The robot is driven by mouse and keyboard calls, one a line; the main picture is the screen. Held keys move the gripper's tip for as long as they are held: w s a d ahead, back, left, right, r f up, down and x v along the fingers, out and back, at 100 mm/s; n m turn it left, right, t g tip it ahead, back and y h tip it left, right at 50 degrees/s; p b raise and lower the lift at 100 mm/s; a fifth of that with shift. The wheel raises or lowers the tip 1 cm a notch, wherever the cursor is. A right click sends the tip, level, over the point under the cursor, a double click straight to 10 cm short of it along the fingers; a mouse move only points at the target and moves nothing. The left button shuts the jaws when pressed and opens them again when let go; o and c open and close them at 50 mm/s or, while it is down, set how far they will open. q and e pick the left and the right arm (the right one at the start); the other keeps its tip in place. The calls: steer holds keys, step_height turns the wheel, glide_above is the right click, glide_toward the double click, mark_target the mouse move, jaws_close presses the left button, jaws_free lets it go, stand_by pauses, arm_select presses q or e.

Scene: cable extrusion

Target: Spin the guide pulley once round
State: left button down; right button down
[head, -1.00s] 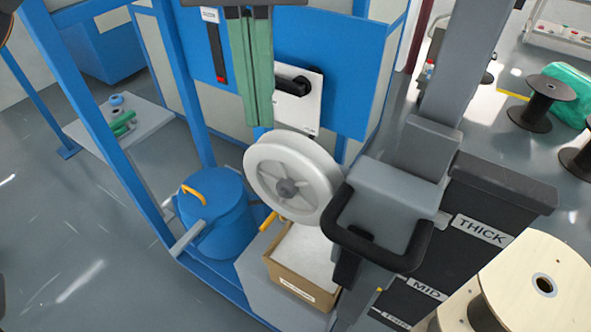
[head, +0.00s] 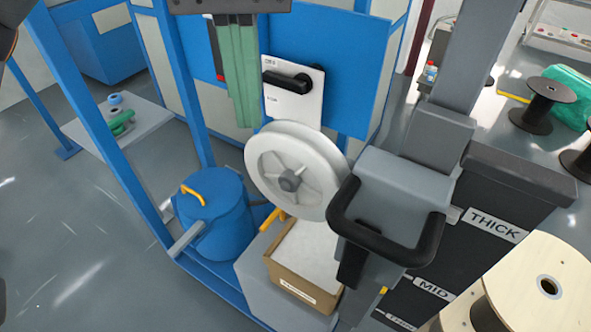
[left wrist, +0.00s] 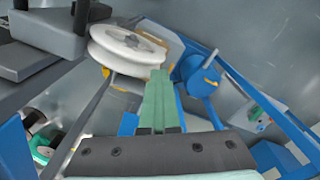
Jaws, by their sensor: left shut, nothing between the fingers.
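The guide pulley (head: 282,140) is a white flanged wheel with open spokes and a grey hub, tilted, in the middle of the head view. It also shows in the left wrist view (left wrist: 125,50). My left gripper (head: 246,125) comes down from the top edge of the head view. Its two green fingers are together and empty. Their tips are close to the upper left rim of the pulley; I cannot tell whether they touch it. In the left wrist view the shut fingers (left wrist: 158,75) point up just right of the pulley. My right gripper is not in view.
A blue drum (head: 218,220) with a yellow handle stands left of the pulley. A cardboard box (head: 300,291) sits below it. A white switch panel (head: 292,100) with a black handle is behind. A blue frame post (head: 95,125) runs down at left. A wooden reel (head: 520,285) stands front right.

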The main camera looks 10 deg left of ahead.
arm_select(q)
steer(key=f+b, duration=0.1)
steer(key=f, duration=0.1)
steer(key=f+b, duration=0.1)
steer(key=f, duration=0.1)
steer(key=f+b, duration=0.1)
steer(key=f, duration=0.1)
steer(key=shift+w+a+f, duration=0.15)
steer(key=shift+a, duration=0.25)
steer(key=shift+w+a+r+p, duration=0.15)
steer(key=shift+w+a+p, duration=0.1)
steer(key=shift+a+p, duration=0.3)
steer(key=shift+w+a+r+p, duration=0.2)
steer(key=shift+a+p, duration=0.2)
steer(key=shift+a, duration=0.25)
steer(key=shift+a, duration=0.1)
step_height(320, 180, up, 7)
steer(key=p, duration=0.4)
glide_above(247, 148)
steer(key=w+a, duration=0.3)
steer(key=shift+s+a+r, duration=0.15)
steer(key=shift+s+r, duration=0.1)
steer(key=shift+r, duration=0.15)
